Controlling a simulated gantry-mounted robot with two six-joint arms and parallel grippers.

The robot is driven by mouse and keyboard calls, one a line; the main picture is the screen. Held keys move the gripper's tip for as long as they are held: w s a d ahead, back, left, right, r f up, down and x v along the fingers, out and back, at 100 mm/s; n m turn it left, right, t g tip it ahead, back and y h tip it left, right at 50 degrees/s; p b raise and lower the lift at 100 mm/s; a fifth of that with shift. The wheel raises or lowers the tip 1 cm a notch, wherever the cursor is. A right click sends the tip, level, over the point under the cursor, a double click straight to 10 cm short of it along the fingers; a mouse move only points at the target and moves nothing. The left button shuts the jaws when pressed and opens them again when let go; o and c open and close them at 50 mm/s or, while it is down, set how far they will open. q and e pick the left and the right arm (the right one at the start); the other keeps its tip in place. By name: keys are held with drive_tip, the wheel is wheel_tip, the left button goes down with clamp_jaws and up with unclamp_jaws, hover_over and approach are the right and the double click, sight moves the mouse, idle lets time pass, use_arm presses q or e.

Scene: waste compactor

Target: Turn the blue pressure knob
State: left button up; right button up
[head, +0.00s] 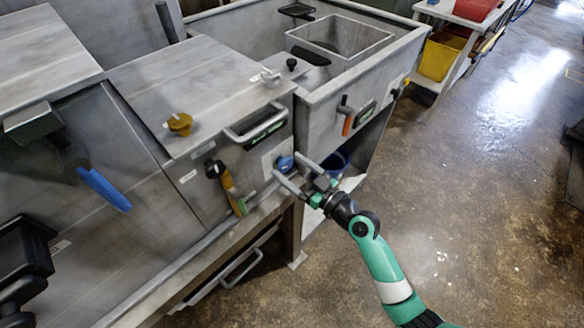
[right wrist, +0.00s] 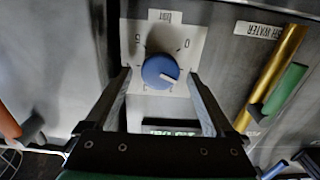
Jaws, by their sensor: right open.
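The blue pressure knob (head: 285,163) is on the front panel of the grey machine in the head view. In the right wrist view the blue knob (right wrist: 161,71) sits on a white dial plate with numbers, its white mark pointing to the lower right. My right gripper (head: 288,177) is open in front of the knob. In the right wrist view its two fingers (right wrist: 160,84) stand to either side of the knob, apart from it. Whether the fingertips reach the knob's depth is hard to tell. My left gripper is not in view.
A yellow knob (head: 179,124) is on the machine's top. A blue bucket (head: 336,161) stands behind my right gripper. The floor at right is open.

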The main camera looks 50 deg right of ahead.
drive_tip(key=shift+c, duration=0.2)
drive_tip(key=c, duration=1.3)
drive_tip(key=shift+m, duration=0.3)
drive_tip(key=m, duration=0.3)
drive_tip(key=shift+d+m+p, duration=0.1)
drive_tip(key=shift+m+p, duration=0.2)
drive_tip(key=shift+p, duration=0.05)
drive_tip(key=m+p, duration=0.1)
drive_tip(key=m, duration=0.3)
drive_tip(key=shift+m, duration=0.3)
drive_tip(key=m+p, duration=0.1)
drive_tip(key=m, duration=0.4)
drive_tip(key=shift+d+f, duration=0.1)
drive_tip(key=shift+f+m+p, duration=0.1)
drive_tip(key=shift+m+p, duration=0.5)
drive_tip(key=shift+m, duration=1.5)
